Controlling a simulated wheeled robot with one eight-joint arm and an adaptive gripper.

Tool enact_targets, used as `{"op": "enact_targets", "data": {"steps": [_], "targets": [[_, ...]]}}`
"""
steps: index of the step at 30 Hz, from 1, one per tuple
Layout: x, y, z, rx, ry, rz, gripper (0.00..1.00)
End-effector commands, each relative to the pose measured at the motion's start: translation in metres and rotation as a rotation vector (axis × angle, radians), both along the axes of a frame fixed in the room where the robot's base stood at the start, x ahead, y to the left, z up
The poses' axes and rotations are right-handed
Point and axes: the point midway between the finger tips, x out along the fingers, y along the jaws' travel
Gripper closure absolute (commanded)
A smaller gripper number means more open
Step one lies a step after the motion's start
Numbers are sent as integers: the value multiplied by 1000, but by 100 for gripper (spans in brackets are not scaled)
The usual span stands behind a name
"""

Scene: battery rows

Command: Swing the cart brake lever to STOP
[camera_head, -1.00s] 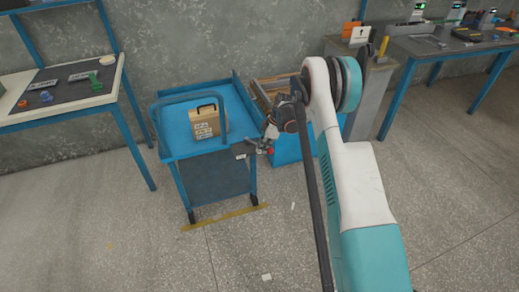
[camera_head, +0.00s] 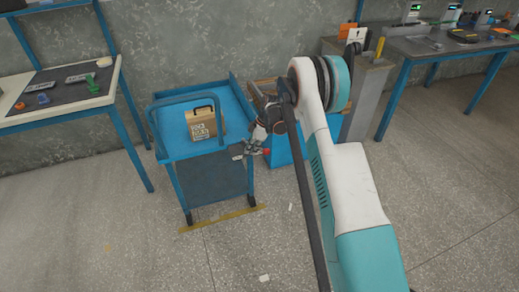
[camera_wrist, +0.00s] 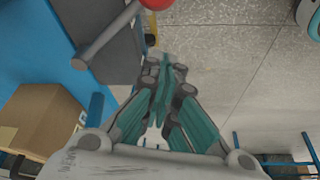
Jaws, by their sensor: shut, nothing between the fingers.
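The blue cart (camera_head: 161,141) stands in front of the wall. Its brake lever is a grey rod (camera_wrist: 108,35) with a red ball knob (camera_wrist: 155,3), seen at the top of the wrist view; the red knob also shows in the head view (camera_head: 267,152) at the cart's right front corner. My gripper (camera_wrist: 165,66) is shut and empty, its fingertips just below the knob in the wrist view; in the head view it is at the same corner (camera_head: 256,147). I cannot tell whether it touches the lever. No STOP marking is readable.
A cardboard box (camera_head: 203,124) sits on the cart; it also shows in the wrist view (camera_wrist: 42,118). A blue bin (camera_head: 283,150) stands right of the cart behind my arm. Workbenches stand left (camera_head: 112,90) and right (camera_head: 400,55).

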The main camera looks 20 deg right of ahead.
Motion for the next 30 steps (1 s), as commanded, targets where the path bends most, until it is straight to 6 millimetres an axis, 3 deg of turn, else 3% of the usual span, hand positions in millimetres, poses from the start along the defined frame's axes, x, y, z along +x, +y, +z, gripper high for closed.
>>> {"op": "enact_targets", "data": {"steps": [6,12,18,30], "targets": [[0,-16,51,0,1,-2,100],[0,-28,81,0,0,-1,100],[0,-33,93,0,1,0,100],[0,-34,94,0,1,0,100]]}}
